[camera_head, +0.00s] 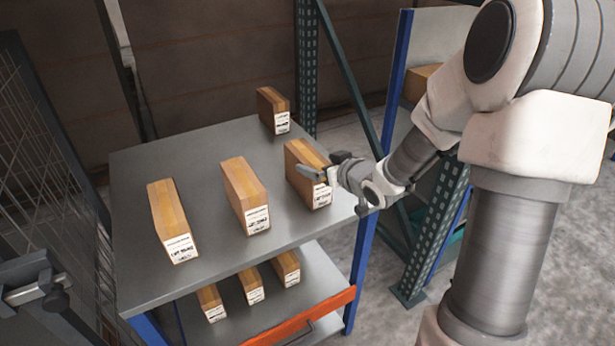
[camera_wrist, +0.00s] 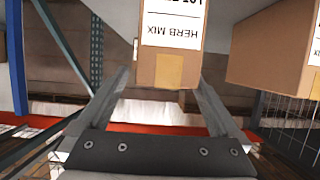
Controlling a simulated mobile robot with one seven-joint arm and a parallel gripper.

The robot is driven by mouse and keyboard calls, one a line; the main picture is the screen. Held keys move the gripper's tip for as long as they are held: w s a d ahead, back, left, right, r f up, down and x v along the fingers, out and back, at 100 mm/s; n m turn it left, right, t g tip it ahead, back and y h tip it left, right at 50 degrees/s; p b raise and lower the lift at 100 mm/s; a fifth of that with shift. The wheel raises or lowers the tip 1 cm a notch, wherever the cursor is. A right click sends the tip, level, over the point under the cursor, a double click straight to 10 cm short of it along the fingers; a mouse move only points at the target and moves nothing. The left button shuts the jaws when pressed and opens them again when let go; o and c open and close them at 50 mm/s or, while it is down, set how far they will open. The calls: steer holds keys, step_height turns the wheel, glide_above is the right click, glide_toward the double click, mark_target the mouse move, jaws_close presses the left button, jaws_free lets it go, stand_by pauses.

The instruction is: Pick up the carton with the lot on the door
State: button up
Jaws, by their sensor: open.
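Several tan cartons with white front labels stand on the grey upper shelf (camera_head: 215,150): a left one (camera_head: 163,207), a middle one (camera_head: 241,186), a front right one (camera_head: 298,160) and a back one (camera_head: 268,104). Their lot text is too small to read in the head view. My gripper (camera_head: 321,170) is open at the front right carton's label end. In the wrist view my open gripper (camera_wrist: 163,80) has a finger on each side of an upside-down carton (camera_wrist: 176,72) whose label reads HERB MIX; its lot line is cut off. Contact cannot be told. I see no door lot notice.
Several smaller-looking cartons (camera_head: 253,285) stand on the lower shelf, behind an orange bar (camera_head: 300,318). Another carton (camera_wrist: 270,50) is close on the right in the wrist view. A green upright (camera_head: 307,65) stands behind, and wire mesh (camera_head: 40,150) is at left.

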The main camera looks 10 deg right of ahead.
mark_target(307, 158)
steer(key=x, duration=0.1)
steer(key=b+x, duration=0.1)
steer(key=x, duration=0.3)
steer(key=shift+w+a+r, duration=0.15)
steer(key=shift+a, duration=0.2)
steer(key=shift+r, duration=0.1)
jaws_close()
